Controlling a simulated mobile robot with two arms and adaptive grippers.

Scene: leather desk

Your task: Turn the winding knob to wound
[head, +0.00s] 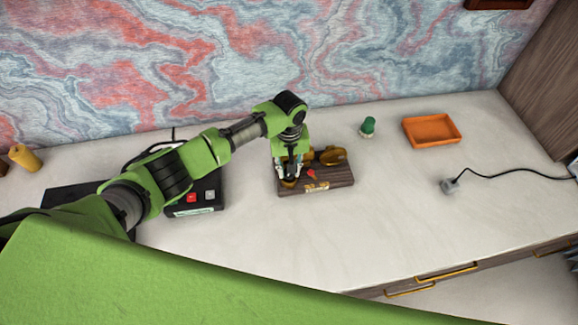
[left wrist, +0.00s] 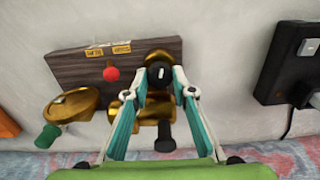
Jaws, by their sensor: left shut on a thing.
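A dark wooden block (head: 340,179) with brass parts lies on the desk. It also shows in the left wrist view (left wrist: 75,68). A round black knob (left wrist: 160,73) with a white mark sits on a brass base near one end of the block. My left gripper (head: 289,175) reaches down over that end. In the left wrist view its fingers (left wrist: 158,82) are closed on the knob from both sides. The knob is hidden by the gripper in the head view. My right gripper is not in view.
A black box (head: 208,192) with a red and a white button stands left of the block. A green object (head: 367,127) and an orange tray (head: 432,130) are behind to the right. A grey plug (head: 450,186) with a cable lies right. The desk front is clear.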

